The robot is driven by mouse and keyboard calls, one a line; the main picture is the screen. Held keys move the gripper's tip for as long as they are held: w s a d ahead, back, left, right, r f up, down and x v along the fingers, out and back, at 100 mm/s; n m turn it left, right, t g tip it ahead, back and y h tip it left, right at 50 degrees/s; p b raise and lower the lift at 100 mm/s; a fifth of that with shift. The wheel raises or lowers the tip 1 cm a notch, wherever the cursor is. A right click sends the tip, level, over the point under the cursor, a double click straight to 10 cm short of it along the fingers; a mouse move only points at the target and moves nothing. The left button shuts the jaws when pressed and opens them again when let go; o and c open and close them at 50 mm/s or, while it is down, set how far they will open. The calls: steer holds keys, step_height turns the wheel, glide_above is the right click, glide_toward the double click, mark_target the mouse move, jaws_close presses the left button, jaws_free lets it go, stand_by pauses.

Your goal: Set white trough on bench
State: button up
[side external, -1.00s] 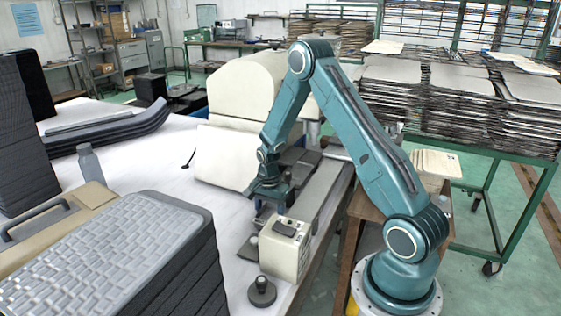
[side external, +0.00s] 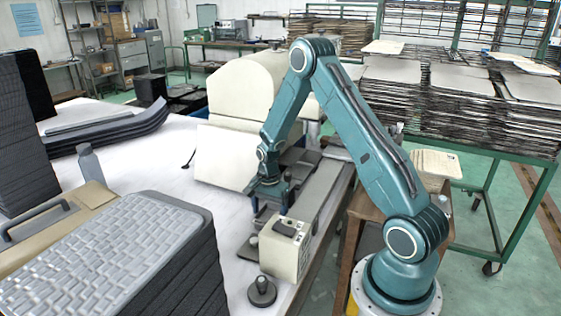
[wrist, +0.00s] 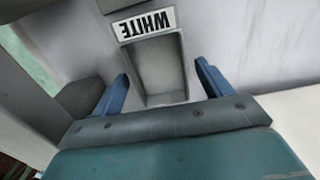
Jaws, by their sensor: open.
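In the wrist view a grey, open-topped trough (wrist: 158,82) lies between my fingers. A label reading WHITE, seen upside down, sits at its far end. My gripper (wrist: 161,70) is open, with one blue finger on each side of the trough and a visible gap to each. In the side view my gripper (side external: 268,203) points down over the right part of the white bench top (side external: 135,175). The trough cannot be made out there.
A cream box with dark buttons (side external: 284,250) and a round black knob (side external: 261,291) stand near the bench's front edge. A large cream machine (side external: 240,95) is behind my gripper. A stack of textured panels (side external: 120,245) fills the front left.

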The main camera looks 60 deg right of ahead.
step_height(320, 180, up, 12)
steer(key=shift+f, duration=0.25)
stand_by(0.3)
stand_by(0.5)
steer(key=s+a+r+n+t, duration=0.1)
steer(key=s+a+r+n, duration=0.25)
steer(key=a+r, duration=0.35)
steer(key=s+a+r+n+t, duration=0.25)
steer(key=a+r+n, duration=0.25)
steer(key=r, duration=0.4)
steer(key=s+a+r+n+t, duration=0.1)
steer(key=s+a+r+n, duration=0.1)
steer(key=s+a+n, duration=0.2)
steer(key=s+a+r+n+t, duration=0.1)
steer(key=s+a+n, duration=0.3)
steer(key=s, duration=0.6)
steer(key=shift+s+a+r+n, duration=0.2)
steer(key=shift+s+r+n, duration=0.25)
steer(key=shift+n, duration=0.3)
